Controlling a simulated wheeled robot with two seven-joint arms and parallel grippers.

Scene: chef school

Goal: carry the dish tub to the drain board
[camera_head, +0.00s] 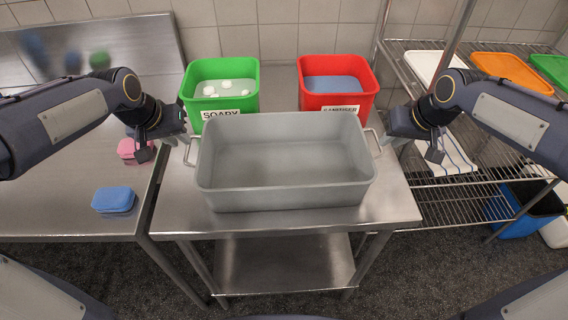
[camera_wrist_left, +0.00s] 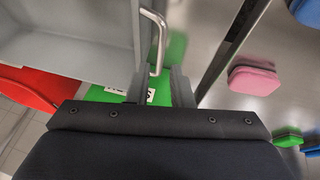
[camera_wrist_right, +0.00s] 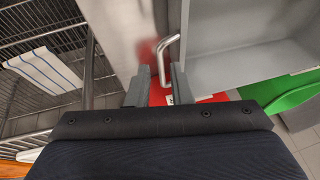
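The dish tub (camera_head: 285,196) is a grey, empty, rectangular tub with a wire handle at each end. It sits on a steel cart near the front. My left gripper (camera_head: 184,138) is open beside the tub's left handle (camera_head: 189,152); in the left wrist view that handle (camera_wrist_left: 158,42) shows just past and between the fingertips (camera_wrist_left: 158,75). My right gripper (camera_head: 391,140) is open beside the right handle (camera_head: 375,143); in the right wrist view that handle (camera_wrist_right: 164,58) shows between the fingertips (camera_wrist_right: 160,72). Contact cannot be told. I cannot tell which surface is the drain board.
A green SOAPY bucket (camera_head: 246,103) and a red SANITIZER bucket (camera_head: 340,101) stand behind the tub. A steel counter (camera_head: 70,205) at left holds a blue sponge (camera_head: 114,199) and a pink sponge (camera_head: 134,150). A wire rack (camera_head: 470,205) with a striped towel (camera_head: 455,155) and trays stands at right.

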